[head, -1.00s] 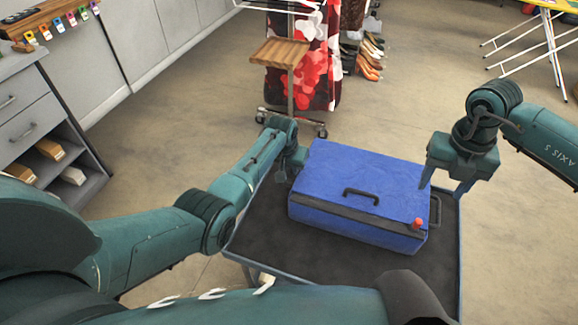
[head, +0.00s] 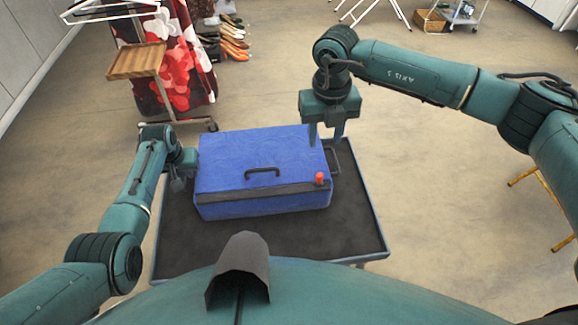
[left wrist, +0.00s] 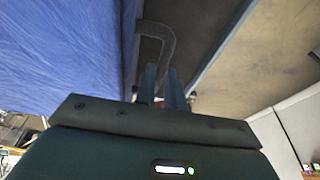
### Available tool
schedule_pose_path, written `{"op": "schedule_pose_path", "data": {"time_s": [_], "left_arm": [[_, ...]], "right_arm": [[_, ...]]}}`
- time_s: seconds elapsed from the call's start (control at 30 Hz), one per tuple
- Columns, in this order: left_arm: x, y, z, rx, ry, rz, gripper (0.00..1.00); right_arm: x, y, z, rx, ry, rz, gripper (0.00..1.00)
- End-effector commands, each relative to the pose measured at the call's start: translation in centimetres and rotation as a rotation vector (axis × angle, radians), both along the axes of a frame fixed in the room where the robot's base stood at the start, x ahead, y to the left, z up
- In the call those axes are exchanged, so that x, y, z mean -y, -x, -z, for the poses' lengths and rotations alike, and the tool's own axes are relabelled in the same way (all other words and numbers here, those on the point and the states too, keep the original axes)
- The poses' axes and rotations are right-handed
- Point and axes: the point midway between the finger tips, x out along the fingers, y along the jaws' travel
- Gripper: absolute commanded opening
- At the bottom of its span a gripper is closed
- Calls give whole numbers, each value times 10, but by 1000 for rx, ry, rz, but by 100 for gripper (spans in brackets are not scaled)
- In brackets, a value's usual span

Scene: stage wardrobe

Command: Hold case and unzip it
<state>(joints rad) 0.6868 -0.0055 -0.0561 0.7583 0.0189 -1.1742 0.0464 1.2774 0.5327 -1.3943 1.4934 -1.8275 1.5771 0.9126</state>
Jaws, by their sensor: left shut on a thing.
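The blue case (head: 225,160) lies on a dark-topped cart (head: 300,245), with a black handle (head: 262,171) on its lid. A dark zip band (head: 255,193) runs along its front, with a red pull tab (head: 320,178) near the right end. My left gripper (head: 180,182) is at the case's left side. In the left wrist view its fingers (left wrist: 163,88) are closed on a dark side handle (left wrist: 168,38) beside the blue wall. My right gripper (head: 326,138) points down at the case's right rear edge, fingers apart and empty, behind the red tab.
Another side handle (head: 347,157) stands out from the case's right end. The cart top is bare in front of the case. A clothes rack with a wooden shelf (head: 137,61) and red-and-white fabric stands behind left.

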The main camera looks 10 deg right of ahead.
Motion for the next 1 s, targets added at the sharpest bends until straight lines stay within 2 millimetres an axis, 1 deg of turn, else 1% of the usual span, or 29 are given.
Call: {"op": "schedule_pose_path", "data": {"time_s": [0.07,0.17,0.27,0.4,0.47,0.6,0.7,0.8,0.9,1.0], "left_arm": [[0,0,0,-1,0,-1,0],[0,0,0,-1,0,-1,0],[0,0,0,-1,0,-1,0],[0,0,0,-1,0,-1,0],[0,0,0,-1,0,-1,0],[0,0,0,-1,-1,-1,0],[-1,0,0,-1,-1,-1,0],[-1,0,0,-1,-1,-1,0],[-1,0,0,-1,-1,-1,0],[-1,0,0,-1,-1,-1,0]], "right_arm": [[-2,2,1,5,12,-75,39],[-6,4,2,17,42,-249,39],[-11,9,5,25,87,-498,39],[-18,15,9,23,162,-891,39],[-20,18,10,16,197,-1060,39],[-26,24,14,-18,278,-1448,39],[-30,28,15,-56,335,-1710,39],[-33,32,17,-98,385,-1933,39],[-35,35,18,-138,422,-2105,39],[-36,36,19,-168,447,-2218,39]]}}
